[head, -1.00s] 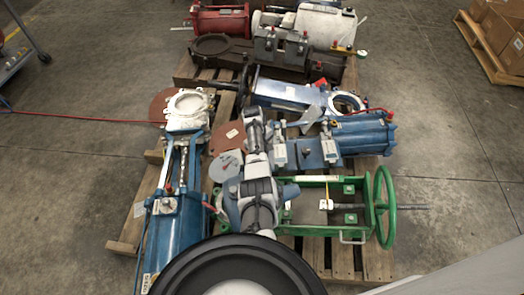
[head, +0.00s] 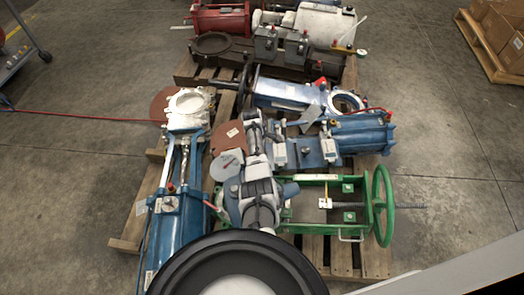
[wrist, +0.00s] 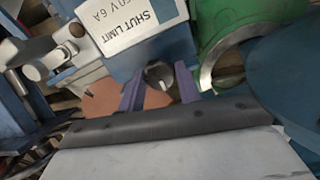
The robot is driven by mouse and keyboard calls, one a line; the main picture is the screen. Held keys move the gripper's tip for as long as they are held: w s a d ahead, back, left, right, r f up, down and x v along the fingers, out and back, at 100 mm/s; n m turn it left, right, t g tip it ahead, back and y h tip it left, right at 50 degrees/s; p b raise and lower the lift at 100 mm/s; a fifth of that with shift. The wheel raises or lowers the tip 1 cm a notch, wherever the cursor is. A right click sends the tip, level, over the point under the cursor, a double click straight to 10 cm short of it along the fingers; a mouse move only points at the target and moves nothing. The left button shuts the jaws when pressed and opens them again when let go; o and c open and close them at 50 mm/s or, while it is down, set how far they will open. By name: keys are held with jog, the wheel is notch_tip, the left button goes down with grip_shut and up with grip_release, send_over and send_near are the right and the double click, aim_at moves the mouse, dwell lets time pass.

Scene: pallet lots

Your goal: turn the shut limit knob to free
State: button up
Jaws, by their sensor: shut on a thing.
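In the wrist view a grey-blue box carries a white label (wrist: 125,25) reading "SHUT LIMIT".
Blue valve actuators (head: 180,225) lie around my arm on wooden pallets. A green frame with a handwheel (head: 382,205) stands at right, its threaded stem sticking out. A brown disc (head: 227,138) is close to the arm. Bare floor is open at the right.

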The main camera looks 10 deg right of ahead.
dwell(0.4)
jog(key=o, duration=1)
jog(key=shift+c, duration=0.2)
jog(key=shift+r, duration=0.1)
notch_tip(320, 180, up, 13)
jog(key=a+p, duration=0.2)
jog(key=p, duration=0.1)
jog(key=shift+w+a+r, duration=0.15)
jog(key=shift+w+r, duration=0.05)
